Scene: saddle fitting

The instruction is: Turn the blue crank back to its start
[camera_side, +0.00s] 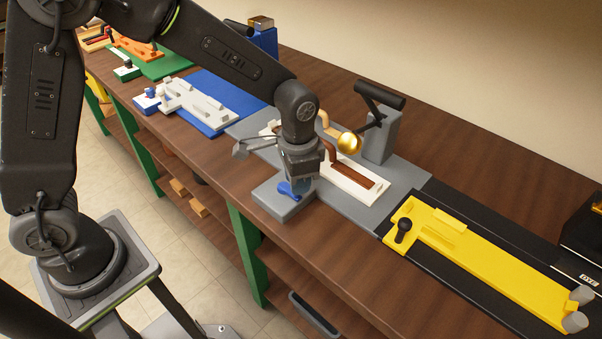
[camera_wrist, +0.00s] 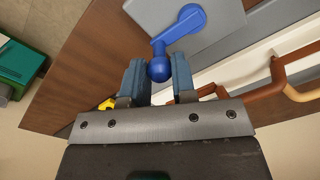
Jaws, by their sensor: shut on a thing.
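The blue crank (camera_wrist: 180,28) sits on a grey block (camera_wrist: 140,12) at the top of the wrist view. Its arm reaches from a round hub down and left to a ball-shaped knob (camera_wrist: 159,69). My gripper (camera_wrist: 158,75) has its two blue-grey fingers on either side of the knob, shut on it. In the side view my gripper (camera_side: 297,183) points down over the grey block (camera_side: 283,203) at the bench's front edge. Part of the blue crank (camera_side: 287,189) shows there beneath the fingers; the rest is hidden by my gripper.
Behind my gripper lies a white frame (camera_side: 355,185) with a brown handle. A yellow fixture (camera_side: 480,260) lies to the right, a white fixture (camera_side: 195,103) to the left.

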